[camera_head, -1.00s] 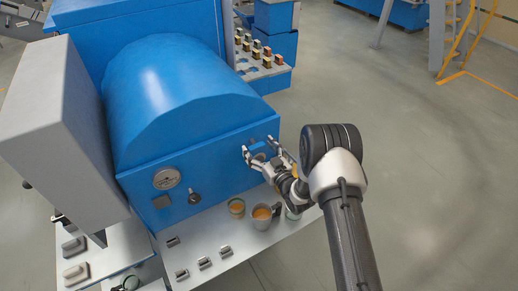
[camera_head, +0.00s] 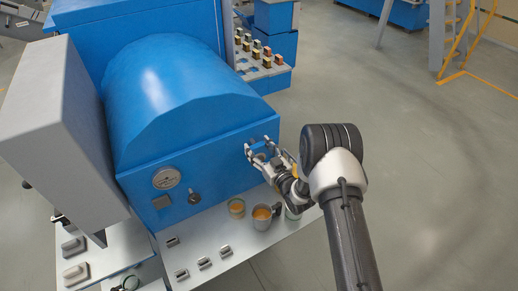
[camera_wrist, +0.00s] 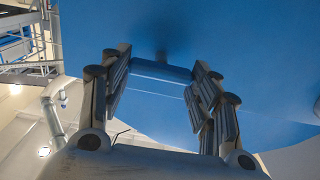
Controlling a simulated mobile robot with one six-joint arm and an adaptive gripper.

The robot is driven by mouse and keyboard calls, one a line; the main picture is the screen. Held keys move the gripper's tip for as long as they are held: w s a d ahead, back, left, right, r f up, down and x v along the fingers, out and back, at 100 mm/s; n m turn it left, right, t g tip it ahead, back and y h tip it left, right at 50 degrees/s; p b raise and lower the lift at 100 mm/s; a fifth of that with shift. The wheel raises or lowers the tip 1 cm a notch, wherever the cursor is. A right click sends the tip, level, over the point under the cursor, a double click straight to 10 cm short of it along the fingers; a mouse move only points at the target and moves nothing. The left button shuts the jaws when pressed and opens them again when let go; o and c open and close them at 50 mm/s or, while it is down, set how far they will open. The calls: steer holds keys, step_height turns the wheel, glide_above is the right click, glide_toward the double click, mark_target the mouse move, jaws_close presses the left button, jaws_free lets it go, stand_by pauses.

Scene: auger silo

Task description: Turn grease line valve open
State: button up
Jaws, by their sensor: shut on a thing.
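The valve is a small blue handle on the front face of the blue machine housing, at the right end of that face. In the head view my gripper (camera_head: 261,148) reaches it from the front right, with its fingers around the handle. In the wrist view the blue handle (camera_wrist: 160,72) lies between the two finger pairs of my gripper (camera_wrist: 162,82), below a stem running to the blue face. The gripper is shut on the handle. The fingers partly hide the handle in the head view, so its exact angle is hard to tell.
A round gauge (camera_head: 166,178) and a dark knob (camera_head: 194,197) are on the same face. Below, a grey shelf (camera_head: 217,243) holds a cup (camera_head: 237,207), a mug (camera_head: 262,218) and another cup partly behind my wrist. The floor at right is open.

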steer(key=shift+n+b, duration=0.3)
steer(key=shift+b, duration=0.15)
steer(key=n+b, duration=0.3)
steer(key=b, duration=0.1)
steer(key=n+b, duration=0.3)
steer(key=b, duration=0.2)
steer(key=n+b, duration=0.4)
steer(key=shift+s+a+f+b, duration=0.1)
steer(key=shift+a+f+b, duration=0.05)
steer(key=shift+f+b, duration=0.25)
steer(key=shift+r+n+b, duration=0.15)
steer(key=shift+n+b, duration=3.15)
steer(key=shift+n, duration=0.2)
steer(key=o, duration=1)
steer(key=shift+o, duration=0.2)
